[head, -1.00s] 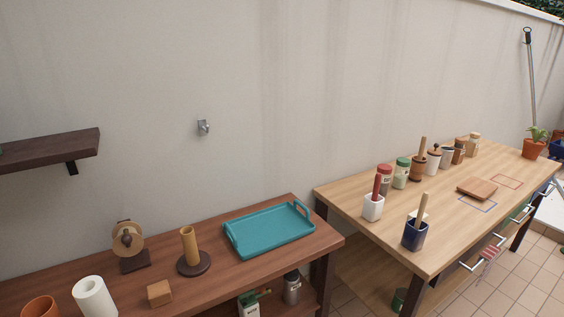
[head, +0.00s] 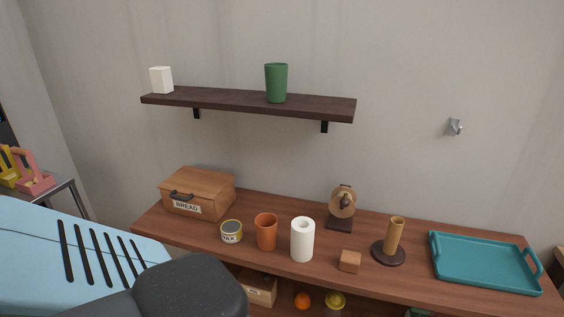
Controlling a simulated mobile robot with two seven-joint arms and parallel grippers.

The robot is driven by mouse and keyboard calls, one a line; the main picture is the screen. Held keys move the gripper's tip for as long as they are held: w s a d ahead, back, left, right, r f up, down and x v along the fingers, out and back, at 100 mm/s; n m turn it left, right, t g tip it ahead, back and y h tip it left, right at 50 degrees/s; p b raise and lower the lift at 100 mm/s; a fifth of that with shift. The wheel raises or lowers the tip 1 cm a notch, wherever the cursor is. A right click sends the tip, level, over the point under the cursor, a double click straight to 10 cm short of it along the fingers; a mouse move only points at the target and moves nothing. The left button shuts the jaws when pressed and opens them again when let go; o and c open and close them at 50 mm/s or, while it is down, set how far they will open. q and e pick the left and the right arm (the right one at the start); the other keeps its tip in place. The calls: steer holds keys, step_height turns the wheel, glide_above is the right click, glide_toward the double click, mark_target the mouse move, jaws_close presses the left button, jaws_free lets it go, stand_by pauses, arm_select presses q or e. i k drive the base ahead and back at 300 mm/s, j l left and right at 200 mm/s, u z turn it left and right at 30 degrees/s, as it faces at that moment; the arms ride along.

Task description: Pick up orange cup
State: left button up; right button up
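The orange cup (head: 266,233) stands upright on the dark brown table in the head view, left of the middle of the tabletop. A small labelled tin (head: 231,231) is just to its left, and a white paper roll (head: 302,240) is close to its right. No gripper shows in this view, and nothing of mine touches the cup.
A bread box (head: 198,193) stands at the table's left end. A wooden block (head: 349,261), a brown holder (head: 395,241) and a teal tray (head: 484,262) lie to the right. A wall shelf (head: 235,101) above holds a green cup (head: 276,83).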

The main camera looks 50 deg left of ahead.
mark_target(266, 223)
steer(key=u, duration=1.65)
